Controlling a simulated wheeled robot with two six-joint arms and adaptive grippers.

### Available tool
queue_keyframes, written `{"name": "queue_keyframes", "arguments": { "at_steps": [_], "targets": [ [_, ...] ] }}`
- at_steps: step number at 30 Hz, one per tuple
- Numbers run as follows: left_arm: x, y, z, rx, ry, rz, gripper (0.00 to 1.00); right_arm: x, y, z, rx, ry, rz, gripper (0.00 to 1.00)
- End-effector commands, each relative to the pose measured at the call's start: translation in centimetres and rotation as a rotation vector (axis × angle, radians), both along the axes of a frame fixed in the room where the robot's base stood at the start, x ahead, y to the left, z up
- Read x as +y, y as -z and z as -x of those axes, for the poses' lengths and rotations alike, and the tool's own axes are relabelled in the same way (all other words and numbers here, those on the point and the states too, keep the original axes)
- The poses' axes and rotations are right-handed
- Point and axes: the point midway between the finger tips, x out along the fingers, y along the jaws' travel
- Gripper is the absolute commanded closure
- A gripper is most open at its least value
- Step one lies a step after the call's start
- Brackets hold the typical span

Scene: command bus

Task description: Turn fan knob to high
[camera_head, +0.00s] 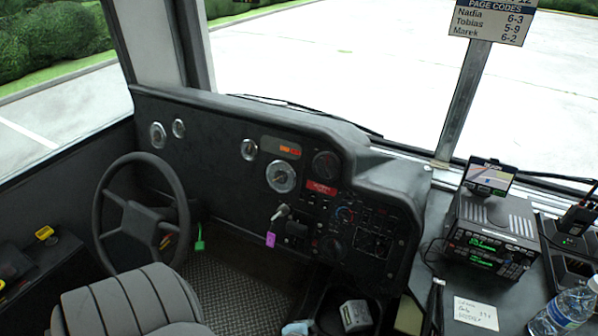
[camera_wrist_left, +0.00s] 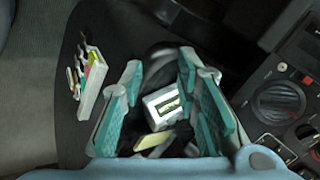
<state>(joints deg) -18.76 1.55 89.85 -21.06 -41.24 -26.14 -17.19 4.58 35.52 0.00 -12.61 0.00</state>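The dashboard in the head view has several round knobs: a large dark one (camera_head: 326,163) at the top, one ringed in blue and red (camera_head: 345,214), and a large dark one (camera_head: 332,247) lower down. Their labels are too small to read, so I cannot tell which is the fan knob. The left wrist view shows a large dark knob (camera_wrist_left: 280,100) at the right, outside the fingers. My left gripper (camera_wrist_left: 160,72) is open, its teal-padded fingers apart, with nothing gripped. My right gripper is not in view.
A white box (camera_head: 356,315) lies below the dashboard; it appears between the fingers in the wrist view (camera_wrist_left: 164,104). The steering wheel (camera_head: 140,210) and seat (camera_head: 135,300) are left; a radio (camera_head: 490,240) is right.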

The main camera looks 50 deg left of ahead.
Motion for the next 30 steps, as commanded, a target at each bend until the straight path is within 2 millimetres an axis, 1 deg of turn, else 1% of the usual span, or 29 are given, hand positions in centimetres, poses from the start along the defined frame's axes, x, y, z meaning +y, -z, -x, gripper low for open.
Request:
{"name": "queue_keyframes", "arguments": {
  "at_steps": [1, 3, 6, 9, 26, 29, 30],
  "targets": [
    [-0.1, 1.2, 0.6, 0.014, -0.010, 0.018, 0.71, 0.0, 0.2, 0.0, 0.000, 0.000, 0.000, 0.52],
    [-0.3, 2.5, 1.4, 0.029, -0.027, 0.044, 0.71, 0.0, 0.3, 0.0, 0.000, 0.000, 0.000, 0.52],
    [-0.5, 3.8, 2.4, 0.046, -0.047, 0.073, 0.71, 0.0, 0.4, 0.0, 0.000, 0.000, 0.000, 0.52],
    [-0.6, 4.4, 2.8, 0.053, -0.056, 0.087, 0.71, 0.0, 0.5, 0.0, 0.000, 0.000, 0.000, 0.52],
    [-0.7, 4.5, 2.9, 0.054, -0.059, 0.090, 0.71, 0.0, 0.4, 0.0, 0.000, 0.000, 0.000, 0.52],
    [-1.0, 4.5, 2.5, 0.020, -0.095, 0.129, 0.71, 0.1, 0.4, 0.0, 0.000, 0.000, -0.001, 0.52],
    [-1.4, 5.6, 3.4, 0.019, -0.138, 0.181, 0.71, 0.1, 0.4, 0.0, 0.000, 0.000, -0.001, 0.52]
  ]
}}
